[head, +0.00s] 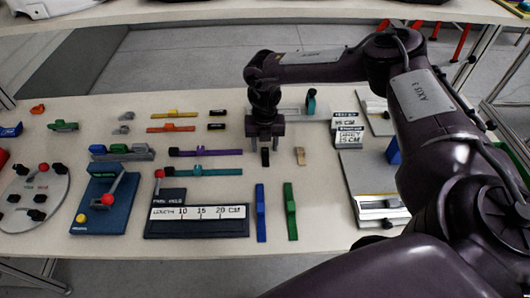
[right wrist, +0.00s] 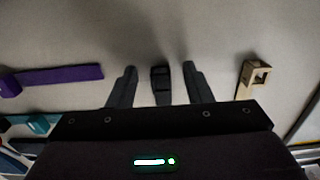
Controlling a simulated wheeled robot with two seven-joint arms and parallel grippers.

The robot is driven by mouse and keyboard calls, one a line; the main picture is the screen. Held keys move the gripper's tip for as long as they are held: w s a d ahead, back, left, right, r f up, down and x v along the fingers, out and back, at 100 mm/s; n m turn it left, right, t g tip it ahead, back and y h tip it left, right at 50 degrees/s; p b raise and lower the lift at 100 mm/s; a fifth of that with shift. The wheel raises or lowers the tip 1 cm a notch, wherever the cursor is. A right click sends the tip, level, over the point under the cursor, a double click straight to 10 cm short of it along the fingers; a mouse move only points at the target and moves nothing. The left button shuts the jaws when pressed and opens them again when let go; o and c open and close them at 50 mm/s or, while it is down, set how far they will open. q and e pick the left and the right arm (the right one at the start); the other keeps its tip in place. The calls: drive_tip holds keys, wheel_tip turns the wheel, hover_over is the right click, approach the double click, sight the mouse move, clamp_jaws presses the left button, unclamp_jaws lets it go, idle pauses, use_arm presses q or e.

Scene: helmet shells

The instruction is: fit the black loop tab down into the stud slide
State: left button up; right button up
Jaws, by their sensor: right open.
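The black loop tab (head: 265,157) lies on the table just in front of my right gripper (head: 265,143). In the right wrist view the black tab (right wrist: 161,84) shows between the two fingertips of my right gripper (right wrist: 160,80), with a gap on each side. The gripper is open and points down; whether the fingertips reach the table is hard to tell. I cannot tell for sure which part is the stud slide. A pale flat rail piece (head: 291,112) with a teal upright loop (head: 311,102) lies behind the gripper, partly hidden by it. My left gripper is not in view.
A tan loop piece (head: 300,156) lies right of the black tab. A purple strip (head: 220,153) lies to the left. Blue (head: 261,212) and green (head: 290,210) bars lie nearer me. Label blocks (head: 348,137) and a grey plate (head: 375,190) stand right.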

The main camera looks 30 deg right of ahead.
clamp_jaws()
idle(0.3)
drive_tip(key=shift+r, duration=0.15)
